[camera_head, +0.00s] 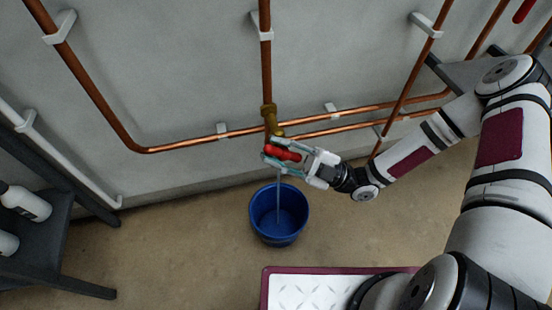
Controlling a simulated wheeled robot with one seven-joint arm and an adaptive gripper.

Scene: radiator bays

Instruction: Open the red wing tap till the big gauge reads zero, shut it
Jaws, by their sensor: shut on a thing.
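The red wing tap (282,153) sits on a brass valve body (269,116) at the lower end of a vertical copper pipe. My gripper (281,155) reaches in from the right and is shut on the red wing, with a finger on each side. A thin stream of water (278,200) falls from below the tap into a blue bucket (279,215) on the floor. The fingers partly hide the tap and its outlet. The big gauge is not in this view, so its reading cannot be told.
Copper pipes (190,143) run along the grey wall on white brackets (222,130). A dark shelf (45,240) with white bottles (25,203) stands at the left. A grey wall shelf (465,75) is behind my arm. Floor around the bucket is clear.

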